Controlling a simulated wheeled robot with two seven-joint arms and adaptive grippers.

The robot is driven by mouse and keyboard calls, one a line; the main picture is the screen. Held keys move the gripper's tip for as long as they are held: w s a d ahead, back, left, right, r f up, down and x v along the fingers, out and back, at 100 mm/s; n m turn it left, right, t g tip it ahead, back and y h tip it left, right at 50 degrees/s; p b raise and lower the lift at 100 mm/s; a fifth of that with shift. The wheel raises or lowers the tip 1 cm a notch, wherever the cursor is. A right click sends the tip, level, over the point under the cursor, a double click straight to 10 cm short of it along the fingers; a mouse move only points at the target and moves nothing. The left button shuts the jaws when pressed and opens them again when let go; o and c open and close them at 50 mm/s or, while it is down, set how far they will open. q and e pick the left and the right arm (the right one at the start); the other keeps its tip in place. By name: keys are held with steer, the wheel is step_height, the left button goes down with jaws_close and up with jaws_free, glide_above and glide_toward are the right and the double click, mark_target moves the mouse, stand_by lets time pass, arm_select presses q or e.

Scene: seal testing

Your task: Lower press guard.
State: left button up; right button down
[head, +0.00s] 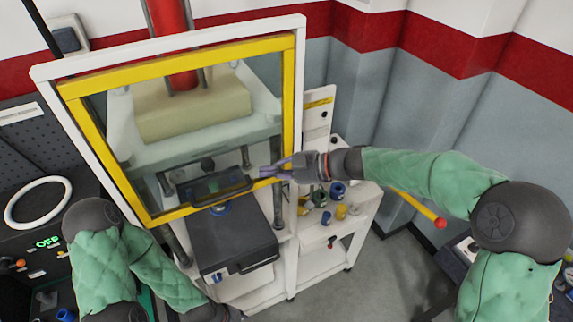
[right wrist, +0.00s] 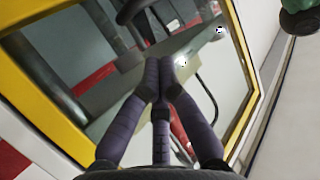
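The press guard is a clear pane in a yellow frame (head: 180,213), set in a white outer frame of the press. A dark handle (head: 218,188) shows at its lower middle. My right gripper (head: 265,171) is at the guard's lower right, near the yellow bottom bar. In the right wrist view the finger tips (right wrist: 160,62) are together with nothing visible between them, in front of the pane; the yellow frame (right wrist: 40,85) runs beside them. Contact with the guard cannot be told.
Behind the pane is a beige block (head: 192,108) under a red press cylinder (head: 170,20). A dark box (head: 238,245) sits below the guard. A white cart (head: 325,262) with small parts stands right. A control panel (head: 45,255) reading OFF and a white ring (head: 38,203) are left.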

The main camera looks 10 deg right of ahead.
arm_select(q)
steer(key=shift+r+p, duration=0.65)
steer(key=shift+r, duration=0.2)
arm_select(e)
steer(key=a+f, duration=0.1)
steer(key=f, duration=0.1)
steer(key=w+a+f, duration=0.1)
steer(key=a+f, duration=0.1)
arm_select(q)
steer(key=shift+f, duration=0.1)
arm_select(e)
steer(key=shift+d, duration=0.1)
